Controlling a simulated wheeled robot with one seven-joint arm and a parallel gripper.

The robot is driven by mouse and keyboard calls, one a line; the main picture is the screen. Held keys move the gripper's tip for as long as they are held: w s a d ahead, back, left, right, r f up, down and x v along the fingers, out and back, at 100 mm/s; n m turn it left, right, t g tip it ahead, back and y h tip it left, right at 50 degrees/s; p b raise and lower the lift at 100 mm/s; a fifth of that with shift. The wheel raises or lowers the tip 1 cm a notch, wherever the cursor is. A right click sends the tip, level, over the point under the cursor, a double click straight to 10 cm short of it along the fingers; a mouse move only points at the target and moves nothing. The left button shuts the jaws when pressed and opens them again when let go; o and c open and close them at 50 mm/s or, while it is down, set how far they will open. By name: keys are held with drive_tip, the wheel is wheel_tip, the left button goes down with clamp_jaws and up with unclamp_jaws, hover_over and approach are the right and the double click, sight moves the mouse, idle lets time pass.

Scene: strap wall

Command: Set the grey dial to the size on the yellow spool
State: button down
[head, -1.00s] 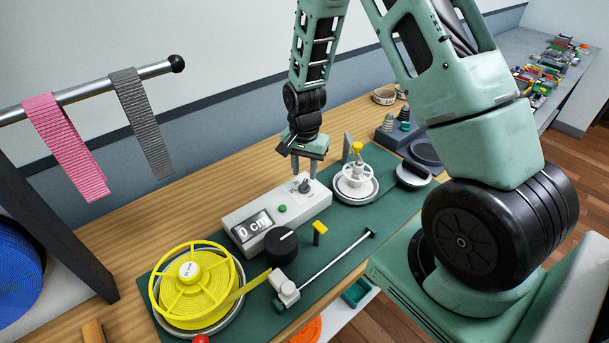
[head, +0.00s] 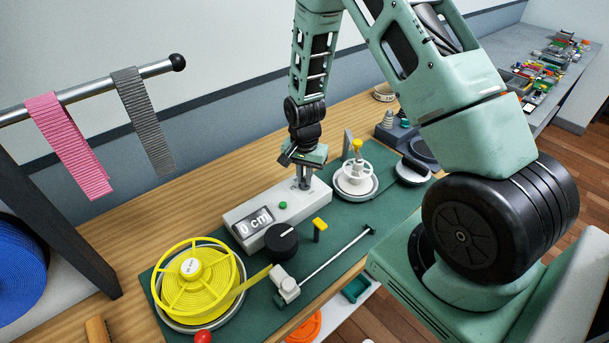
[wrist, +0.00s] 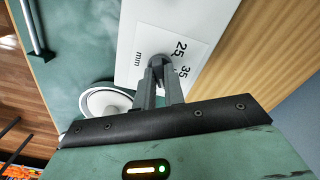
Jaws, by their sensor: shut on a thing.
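My gripper (head: 304,184) points down over the far right end of a white box (head: 290,205) and is shut on the small grey dial. In the wrist view the fingers (wrist: 160,70) close around the dial (wrist: 158,61), which they largely hide. The panel beside it shows "25", "35" and "mm"; I cannot tell where the dial points. The box's display (head: 254,221) reads "0 cm". The yellow spool (head: 222,292) lies on a round holder at the front left. Its white hub label (head: 191,267) is too small to read.
A white reel (head: 356,180) stands just right of my gripper. Pink (head: 70,150) and grey straps hang from a rail at left.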

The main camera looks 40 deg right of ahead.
sight(304, 178)
drive_tip(key=shift+n, duration=0.3)
drive_tip(key=n+b, duration=0.2)
drive_tip(key=n, duration=0.3)
drive_tip(key=shift+n, duration=0.3)
drive_tip(key=n, duration=0.5)
drive_tip(key=shift+b, duration=0.3)
drive_tip(key=shift+n, duration=0.4)
drive_tip(key=c, duration=1.5)
unclamp_jaws()
drive_tip(key=shift+r, duration=0.15)
wheel_tip(304, 178, up, 17)
drive_tip(key=b, duration=0.2)
drive_tip(key=shift+r+b, duration=0.1)
drive_tip(key=shift+b, duration=0.2)
